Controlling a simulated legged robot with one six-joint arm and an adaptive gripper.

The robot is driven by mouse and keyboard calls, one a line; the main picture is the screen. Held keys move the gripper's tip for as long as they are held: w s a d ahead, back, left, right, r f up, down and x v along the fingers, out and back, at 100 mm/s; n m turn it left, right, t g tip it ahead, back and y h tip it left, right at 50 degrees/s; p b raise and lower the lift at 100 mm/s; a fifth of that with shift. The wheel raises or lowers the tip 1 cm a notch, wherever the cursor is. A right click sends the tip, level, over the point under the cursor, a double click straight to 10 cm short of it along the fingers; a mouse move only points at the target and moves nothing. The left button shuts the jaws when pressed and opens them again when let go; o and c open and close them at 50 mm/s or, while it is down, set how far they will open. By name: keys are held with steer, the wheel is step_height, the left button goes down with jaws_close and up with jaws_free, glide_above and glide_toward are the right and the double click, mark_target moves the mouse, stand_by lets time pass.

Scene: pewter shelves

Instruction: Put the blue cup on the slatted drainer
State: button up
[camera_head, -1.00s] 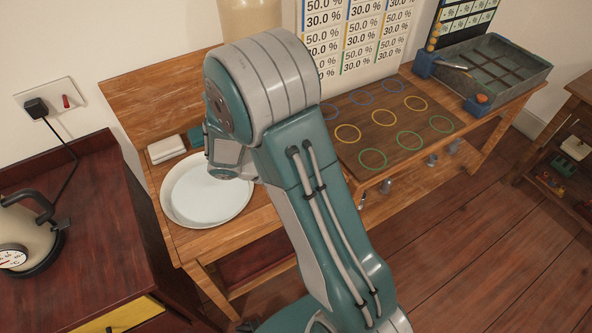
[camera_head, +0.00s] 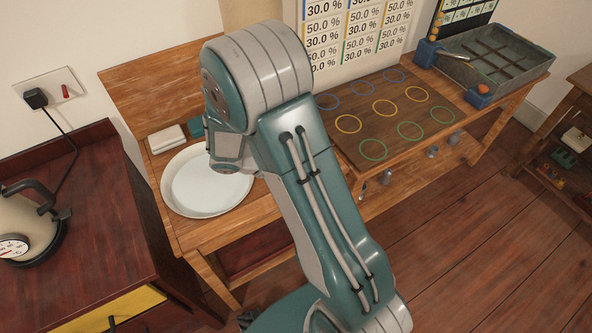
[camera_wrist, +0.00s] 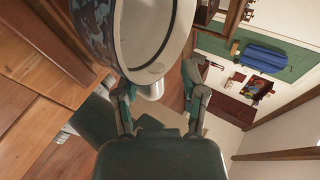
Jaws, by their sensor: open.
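In the wrist view a large round vessel with a mottled blue-grey outside (camera_wrist: 93,25) and a pale inside fills the top, very close. It may be the blue cup, but only part of it shows. My gripper (camera_wrist: 157,45) is open, with its two fingers on either side of the vessel's near part; whether they touch it I cannot tell. In the head view my arm hides the gripper and the cup. A grey tray with dark crossing bars (camera_head: 536,62) stands at the far right of the wooden bench; I cannot tell if it is the slatted drainer.
A white round dish (camera_head: 205,190) lies on the bench's left end, beside my arm. A board with coloured rings (camera_head: 390,118) lies mid-bench. A kettle (camera_head: 28,225) stands on the dark red cabinet at left. Floor (camera_head: 490,230) is clear at right.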

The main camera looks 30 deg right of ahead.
steer(key=v, duration=1.2)
